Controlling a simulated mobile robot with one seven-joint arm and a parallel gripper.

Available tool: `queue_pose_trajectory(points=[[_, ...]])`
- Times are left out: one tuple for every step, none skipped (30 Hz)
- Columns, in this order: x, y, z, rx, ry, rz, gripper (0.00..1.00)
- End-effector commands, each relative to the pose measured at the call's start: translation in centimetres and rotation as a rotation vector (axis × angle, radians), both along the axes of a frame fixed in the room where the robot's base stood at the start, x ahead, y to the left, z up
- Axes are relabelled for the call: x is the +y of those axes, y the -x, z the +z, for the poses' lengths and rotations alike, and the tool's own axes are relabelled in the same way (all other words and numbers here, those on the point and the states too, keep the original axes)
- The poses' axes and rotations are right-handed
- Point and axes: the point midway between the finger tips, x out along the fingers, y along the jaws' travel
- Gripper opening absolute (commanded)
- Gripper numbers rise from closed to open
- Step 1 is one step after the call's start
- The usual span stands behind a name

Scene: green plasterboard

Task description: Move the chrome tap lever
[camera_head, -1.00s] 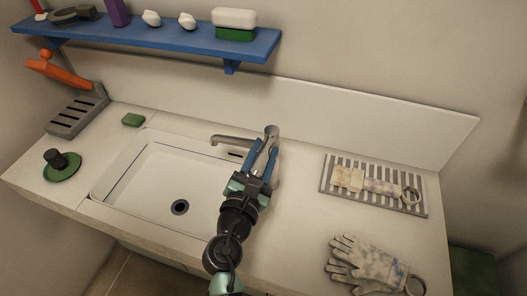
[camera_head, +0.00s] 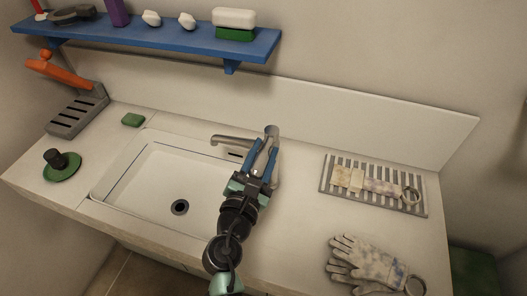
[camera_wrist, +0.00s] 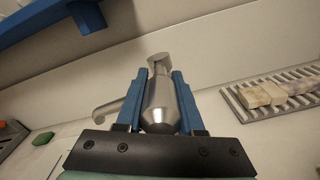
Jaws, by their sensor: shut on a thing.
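The chrome tap (camera_head: 230,140) stands at the back right of the sink, its spout pointing left over the basin. Its lever (camera_head: 271,131) shows at the top of the tap, just beyond my fingertips. My gripper (camera_head: 263,151) reaches it from the front, with blue fingers on either side. In the wrist view the tap body (camera_wrist: 161,100) stands between the two blue fingers of my gripper (camera_wrist: 160,88), which are shut on the tap. The lever cap (camera_wrist: 160,62) rises above the fingertips. The lower tap is hidden behind the gripper's dark palm.
The white sink (camera_head: 150,185) lies left of my arm. A grey slatted rack (camera_head: 330,185) holding a pale block and a ring-ended item is to the right, with gloves (camera_head: 365,265) in front. A blue shelf (camera_head: 150,38) hangs above. A green soap (camera_head: 133,120) lies behind the sink.

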Motion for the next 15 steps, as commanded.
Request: queue_pose_trajectory(points=[[0.02,0.01,-0.06,0.001,0.0,0.0,0.0],[0.02,0.01,-0.06,0.001,0.0,0.0,0.0],[0.02,0.02,-0.06,0.001,0.0,0.0,0.0],[0.02,0.02,-0.06,0.001,0.0,0.0,0.0],[0.02,0.02,-0.06,0.001,0.0,0.0,0.0],[0.01,0.03,-0.06,0.001,0.0,0.0,0.0],[0.01,0.03,-0.06,0.001,0.0,0.0,0.0],[0.03,0.02,-0.07,0.001,0.0,0.0,0.0],[0.03,0.02,-0.07,0.001,0.0,0.0,0.0],[0.04,0.01,-0.08,0.001,0.0,-0.001,0.0],[0.07,-0.01,-0.11,0.001,0.0,-0.003,0.0],[0.14,-0.06,-0.15,0.002,0.0,-0.009,0.0],[0.23,-0.11,-0.2,0.001,0.0,-0.016,0.0],[0.31,-0.16,-0.24,0.001,0.0,-0.026,0.0],[0.45,-0.26,-0.28,0.001,0.0,-0.042,0.0]])
